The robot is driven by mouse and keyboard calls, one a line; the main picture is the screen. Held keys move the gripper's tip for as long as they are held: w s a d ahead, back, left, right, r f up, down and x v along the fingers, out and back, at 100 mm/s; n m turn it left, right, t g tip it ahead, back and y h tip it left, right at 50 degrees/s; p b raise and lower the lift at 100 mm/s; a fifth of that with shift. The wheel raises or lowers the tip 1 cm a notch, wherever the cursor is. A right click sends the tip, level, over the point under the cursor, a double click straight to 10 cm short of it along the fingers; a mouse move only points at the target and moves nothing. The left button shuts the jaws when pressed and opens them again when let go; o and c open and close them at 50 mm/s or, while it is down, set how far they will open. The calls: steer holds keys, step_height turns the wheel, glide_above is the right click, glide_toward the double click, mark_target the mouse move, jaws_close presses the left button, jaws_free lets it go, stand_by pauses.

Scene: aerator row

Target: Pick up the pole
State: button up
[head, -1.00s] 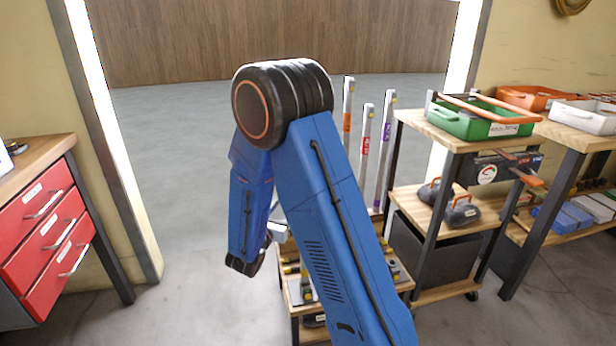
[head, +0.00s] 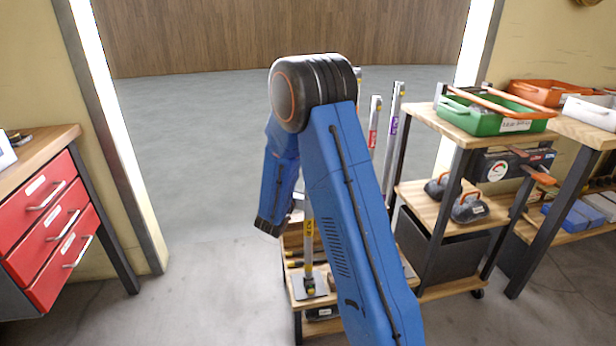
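Several slim upright metal poles stand at the low wooden cart (head: 308,302) in the middle. One pole with a yellow label (head: 309,235) rises from a square metal base plate on the cart, just left of my upper arm. A pole with a red label (head: 374,125) and one with a purple label (head: 393,125) stand behind, right of my arm. Another pole top (head: 358,75) is mostly hidden by my elbow. My gripper (head: 296,214) is beside the yellow-labelled pole's upper part; my wrist largely hides it. I cannot tell whether it touches the pole or how its fingers stand.
A wooden shelf rack (head: 440,195) on the right holds a green tray (head: 495,118), weights with orange handles (head: 468,208) and a dark bin (head: 430,260). A red drawer cabinet (head: 45,215) stands at left. The grey floor behind the cart is open.

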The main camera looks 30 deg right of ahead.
steer(key=x, duration=0.5)
steer(key=shift+w+r, duration=0.35)
steer(key=shift+w, duration=0.05)
steer(key=shift+d, duration=0.1)
jaws_close()
steer(key=shift+r, duration=0.15)
